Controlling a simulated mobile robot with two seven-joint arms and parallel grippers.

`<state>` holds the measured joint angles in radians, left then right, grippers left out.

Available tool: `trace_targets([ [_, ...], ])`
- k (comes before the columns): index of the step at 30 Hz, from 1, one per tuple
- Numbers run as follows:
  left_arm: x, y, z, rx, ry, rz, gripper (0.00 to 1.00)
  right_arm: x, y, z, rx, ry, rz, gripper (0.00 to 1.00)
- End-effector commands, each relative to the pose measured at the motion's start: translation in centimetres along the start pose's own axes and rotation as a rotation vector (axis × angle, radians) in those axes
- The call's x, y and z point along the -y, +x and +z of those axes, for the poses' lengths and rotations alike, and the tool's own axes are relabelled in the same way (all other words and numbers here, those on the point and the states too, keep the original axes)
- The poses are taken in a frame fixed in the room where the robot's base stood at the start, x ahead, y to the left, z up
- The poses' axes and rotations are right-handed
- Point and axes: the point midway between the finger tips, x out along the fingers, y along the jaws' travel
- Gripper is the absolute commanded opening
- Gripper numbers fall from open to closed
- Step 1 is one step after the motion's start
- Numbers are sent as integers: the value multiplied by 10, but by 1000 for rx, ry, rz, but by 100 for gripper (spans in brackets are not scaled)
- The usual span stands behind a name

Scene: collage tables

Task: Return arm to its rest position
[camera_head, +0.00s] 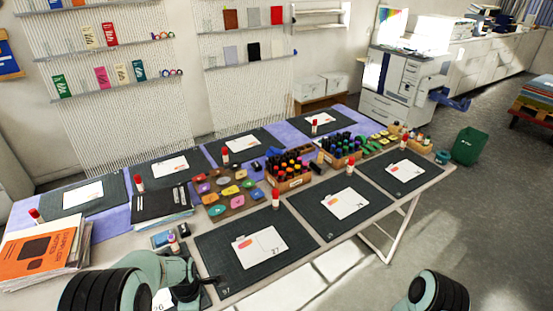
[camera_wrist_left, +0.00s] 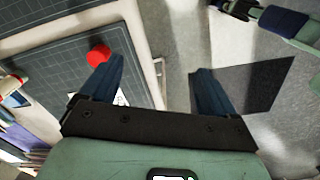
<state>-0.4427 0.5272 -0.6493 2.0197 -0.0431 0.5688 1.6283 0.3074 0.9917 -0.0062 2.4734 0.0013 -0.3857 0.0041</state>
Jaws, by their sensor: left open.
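My left arm (camera_head: 150,268) comes in at the lower left of the head view, bent over the table's front edge. My left gripper (camera_wrist_left: 157,92) is open in the left wrist view, with nothing between its two dark blue fingers. A red-capped stick (camera_wrist_left: 99,56) shows just beyond its left finger; I cannot tell whether they touch. Part of my right arm (camera_head: 440,292) shows at the bottom right of the head view, over the floor, and an arm link (camera_wrist_left: 282,24) shows at the top right of the wrist view. I cannot make out my right gripper.
The long table (camera_head: 300,248) holds dark mats (camera_head: 218,253) with white cards and several red-capped sticks. Orange-topped books (camera_head: 45,255) stand at its left end, near my left arm. A wooden marker box (camera_head: 290,184) stands mid-table. Open floor (camera_head: 465,225) lies right of the table.

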Motion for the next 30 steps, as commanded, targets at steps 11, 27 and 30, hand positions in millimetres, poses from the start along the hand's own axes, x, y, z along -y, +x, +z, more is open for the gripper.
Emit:
trace_targets([
  [11,106,148,19,147,787,-34,89,0,0,0,0,-1,-1,43],
  [27,198,191,72,307,1378,169,89,0,0,0,0,0,0,43],
  [30,198,191,71,306,1378,169,89,0,0,0,0,0,0,43],
])
